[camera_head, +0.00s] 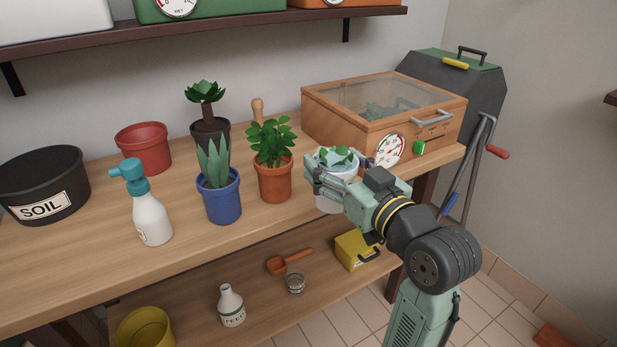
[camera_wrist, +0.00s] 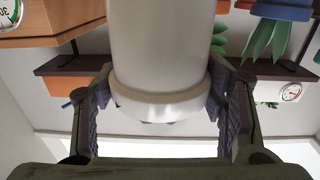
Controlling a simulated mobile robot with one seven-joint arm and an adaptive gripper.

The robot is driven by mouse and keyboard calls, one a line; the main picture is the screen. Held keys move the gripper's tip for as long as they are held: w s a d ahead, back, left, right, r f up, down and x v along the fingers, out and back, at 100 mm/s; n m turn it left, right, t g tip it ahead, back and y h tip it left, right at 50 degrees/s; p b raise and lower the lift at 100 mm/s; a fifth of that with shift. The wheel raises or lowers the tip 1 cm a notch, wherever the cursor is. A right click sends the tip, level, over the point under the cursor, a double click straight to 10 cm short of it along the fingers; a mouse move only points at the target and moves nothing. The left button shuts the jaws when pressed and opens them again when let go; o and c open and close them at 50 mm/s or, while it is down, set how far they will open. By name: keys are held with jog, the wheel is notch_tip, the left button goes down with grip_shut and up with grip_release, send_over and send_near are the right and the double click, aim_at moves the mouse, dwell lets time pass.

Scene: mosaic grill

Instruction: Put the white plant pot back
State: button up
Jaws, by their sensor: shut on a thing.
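The white plant pot (camera_head: 329,205) with a small green leafy plant (camera_head: 336,156) is at the bench's front edge, left of the wooden propagator box. My gripper (camera_head: 332,184) is shut on it from the front right, one finger on each side. In the wrist view the white pot (camera_wrist: 160,50) fills the middle between the two finger pads, and its rim faces the palm. The pot looks upright. I cannot tell whether its base touches the bench. My gripper hides part of its right side.
The wooden bench (camera_head: 100,265) holds a terracotta pot (camera_head: 275,182), a blue pot (camera_head: 221,202), a dark pot (camera_head: 211,133), a spray bottle (camera_head: 151,218), a red pot (camera_head: 143,150) and a soil tub (camera_head: 45,185). The glass-lidded box (camera_head: 345,119) stands behind my gripper.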

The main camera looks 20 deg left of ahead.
jog(key=shift+s+a+r+g, duration=0.15)
jog(key=shift+a+g, duration=0.15)
jog(key=shift+a, duration=0.4)
jog(key=w+a+f+p, duration=0.1)
jog(key=w+a, duration=0.1)
jog(key=w, duration=0.2)
jog(key=w+a+f+p, duration=0.1)
jog(key=w+a+f, duration=0.1)
jog(key=w, duration=0.3)
jog(key=w+a+f+p, duration=0.1)
jog(key=w+a, duration=0.1)
jog(key=w, duration=0.2)
jog(key=shift+w+a+f+p, duration=0.15)
jog(key=shift+a+f+p, duration=0.15)
jog(key=shift+p, duration=0.1)
jog(key=shift+f, duration=0.2)
jog(key=shift+f, duration=0.2)
jog(key=o, duration=1.6)
